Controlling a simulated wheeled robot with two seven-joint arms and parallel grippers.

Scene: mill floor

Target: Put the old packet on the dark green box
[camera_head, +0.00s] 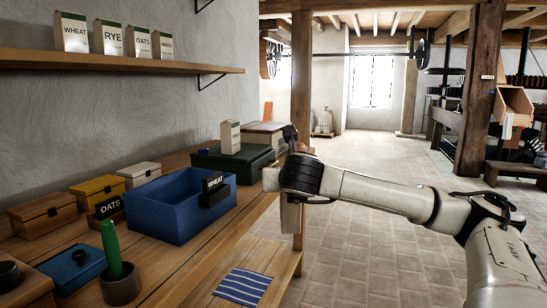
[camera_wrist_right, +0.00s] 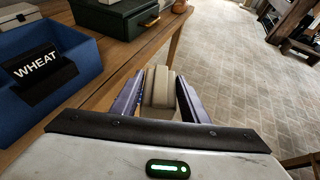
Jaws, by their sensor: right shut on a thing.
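My right gripper (camera_wrist_right: 160,90) is shut on a plain tan packet (camera_wrist_right: 158,86), which sits between its two purple fingers. In the head view the right wrist hangs just off the right edge of the workbench, and its fingers are hard to make out. The dark green box (camera_head: 233,160) stands shut at the far end of the bench, beyond the blue bin. It also shows in the right wrist view (camera_wrist_right: 118,22), ahead and left of the held packet and apart from it. A pale packet with green marks (camera_head: 230,138) stands on its lid. My left gripper is not in view.
A blue bin (camera_head: 172,212) labelled WHEAT stands on the bench (camera_head: 213,248). Small boxes, a lidded blue container (camera_head: 73,268) and a pot (camera_head: 120,285) are nearer. Several packets stand on a wall shelf (camera_head: 120,62).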

